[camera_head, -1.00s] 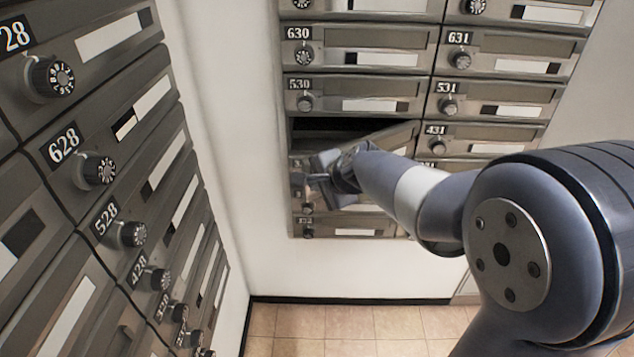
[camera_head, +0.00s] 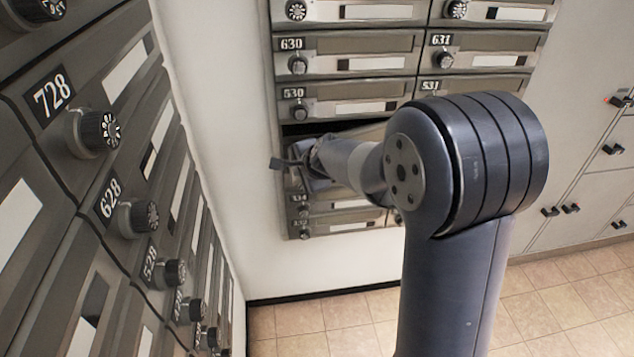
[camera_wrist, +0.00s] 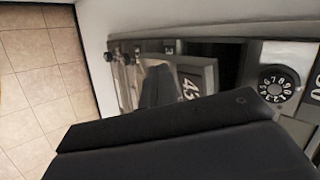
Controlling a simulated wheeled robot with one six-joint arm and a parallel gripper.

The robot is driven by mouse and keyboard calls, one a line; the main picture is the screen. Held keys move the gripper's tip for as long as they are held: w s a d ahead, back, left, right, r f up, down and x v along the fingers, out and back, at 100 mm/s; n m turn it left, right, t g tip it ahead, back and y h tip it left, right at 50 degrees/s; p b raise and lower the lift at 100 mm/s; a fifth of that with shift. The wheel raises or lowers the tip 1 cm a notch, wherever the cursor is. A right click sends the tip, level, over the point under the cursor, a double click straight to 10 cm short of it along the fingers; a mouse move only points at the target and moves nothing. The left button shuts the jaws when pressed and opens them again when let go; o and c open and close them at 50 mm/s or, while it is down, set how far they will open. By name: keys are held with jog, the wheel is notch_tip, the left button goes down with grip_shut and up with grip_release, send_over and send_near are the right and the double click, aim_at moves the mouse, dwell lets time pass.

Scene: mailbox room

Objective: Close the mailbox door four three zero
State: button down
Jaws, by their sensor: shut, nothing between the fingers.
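Mailbox door 430 (camera_head: 370,132) is below box 530 in the far bank. It stands partly open, with a dark gap (camera_head: 297,130) along its top left. In the wrist view the door's "43" label (camera_wrist: 190,88) shows, its last digit hidden, beside the dark opening (camera_wrist: 222,62). My gripper (camera_head: 285,164) is shut and empty at the door's left side, in front of the bank. It fills the lower wrist view as a dark block (camera_wrist: 175,135). My arm hides much of the door, and I cannot tell whether the gripper touches it.
Box 530 (camera_head: 350,92) is shut just above, its dial (camera_wrist: 279,88) close to my gripper in the wrist view. A side bank with box 628 (camera_head: 108,200) runs along the left. White wall and tiled floor (camera_head: 330,315) are clear below. Grey lockers (camera_head: 590,160) stand right.

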jog(key=w+a+p, duration=0.2)
jog(key=w+p, duration=0.2)
jog(key=w, duration=0.3)
jog(key=shift+a, duration=0.4)
jog(key=shift+s+f, duration=0.1)
